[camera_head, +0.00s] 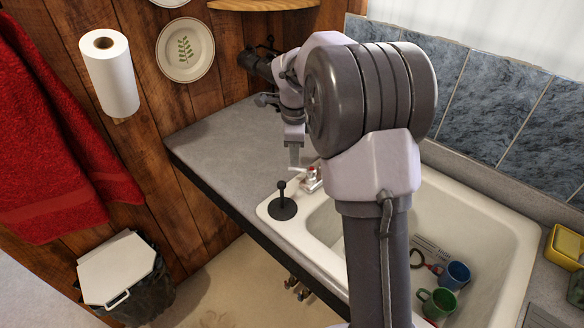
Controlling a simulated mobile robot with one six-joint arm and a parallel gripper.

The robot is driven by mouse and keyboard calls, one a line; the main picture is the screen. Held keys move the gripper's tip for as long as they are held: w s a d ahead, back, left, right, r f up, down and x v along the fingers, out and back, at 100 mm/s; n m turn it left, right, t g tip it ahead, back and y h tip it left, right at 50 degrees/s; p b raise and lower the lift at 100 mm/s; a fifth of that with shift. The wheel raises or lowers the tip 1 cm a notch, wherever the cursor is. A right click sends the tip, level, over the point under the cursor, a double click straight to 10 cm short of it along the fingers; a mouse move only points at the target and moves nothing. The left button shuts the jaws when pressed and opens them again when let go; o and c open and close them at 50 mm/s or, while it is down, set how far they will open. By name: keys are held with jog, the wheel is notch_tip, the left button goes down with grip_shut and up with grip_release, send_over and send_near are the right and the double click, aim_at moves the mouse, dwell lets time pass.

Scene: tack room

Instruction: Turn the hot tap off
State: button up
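A small metal tap with a red part (312,175) stands at the back left corner of the white sink (275,225). I take the red part as the hot marking. My gripper (295,156) points down just above and left of this tap, and a small gap seems to lie between them. Its fingers show edge-on, so their opening cannot be told. My arm hides the middle of the sink and anything behind it, including any other tap. How far the tap is turned, and whether water runs, cannot be seen.
A black plunger-like knob (282,205) stands on the sink's left rim, close to the tap. A blue mug (456,273) and a green mug (437,304) lie in the basin. The grey counter (225,145) left of the sink is clear. A paper towel roll (110,75) hangs on the wooden wall.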

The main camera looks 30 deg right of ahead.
aim_at(295, 169)
jog(key=f, duration=0.2)
jog(key=f+b, duration=0.1)
jog(key=f, duration=0.1)
jog(key=w+f, duration=0.1)
jog(key=f, duration=0.1)
jog(key=shift+d+f, duration=0.25)
jog(key=shift+d, duration=0.05)
grip_shut()
jog(key=shift+w, duration=0.1)
dwell(0.8)
